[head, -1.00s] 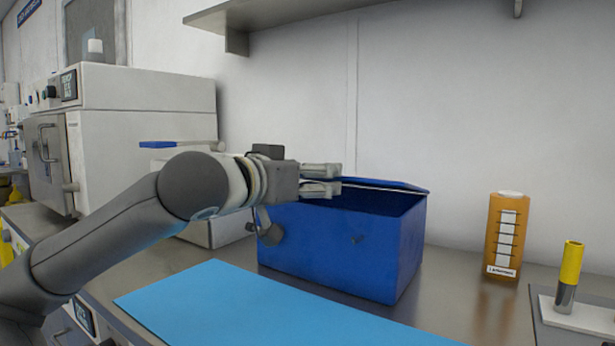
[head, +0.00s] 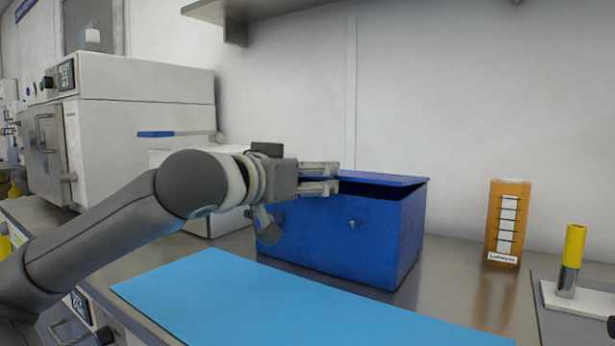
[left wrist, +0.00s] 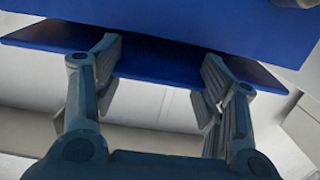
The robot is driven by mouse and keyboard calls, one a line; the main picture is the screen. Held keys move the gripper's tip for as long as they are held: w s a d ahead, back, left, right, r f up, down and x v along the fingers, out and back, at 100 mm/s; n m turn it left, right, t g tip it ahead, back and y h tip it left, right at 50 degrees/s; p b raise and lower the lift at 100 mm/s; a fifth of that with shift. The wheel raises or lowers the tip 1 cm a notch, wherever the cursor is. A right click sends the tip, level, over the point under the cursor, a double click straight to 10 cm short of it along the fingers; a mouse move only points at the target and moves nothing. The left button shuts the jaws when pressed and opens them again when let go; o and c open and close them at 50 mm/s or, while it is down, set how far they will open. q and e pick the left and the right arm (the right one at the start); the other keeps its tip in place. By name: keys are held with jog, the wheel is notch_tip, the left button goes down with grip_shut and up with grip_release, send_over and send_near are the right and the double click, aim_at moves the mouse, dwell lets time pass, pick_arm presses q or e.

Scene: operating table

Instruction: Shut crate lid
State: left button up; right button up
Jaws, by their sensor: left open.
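The blue crate (head: 345,240) stands on the metal counter behind the blue mat. Its lid (head: 385,179) is nearly down, with a narrow dark gap along the front and right side. My left gripper (head: 337,178) is open at the crate's upper left, by the lid's front edge. In the left wrist view, the open fingers of the left gripper (left wrist: 160,85) reach the edge of a blue panel, with a larger blue surface beyond it. I cannot tell if the fingers touch the lid. My right gripper is not in view.
The blue mat (head: 290,310) lies in front of the crate. An orange bottle (head: 507,222) and a yellow-topped tool on a white base (head: 573,297) stand to the right. A white box and a large white machine (head: 135,130) are to the left. A shelf (head: 250,12) hangs above.

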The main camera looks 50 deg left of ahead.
pick_arm(q)
jog(key=o, duration=0.4)
jog(key=shift+o, duration=0.2)
jog(key=shift+s+r, duration=0.1)
jog(key=shift+s, duration=0.05)
jog(key=v, duration=1.2)
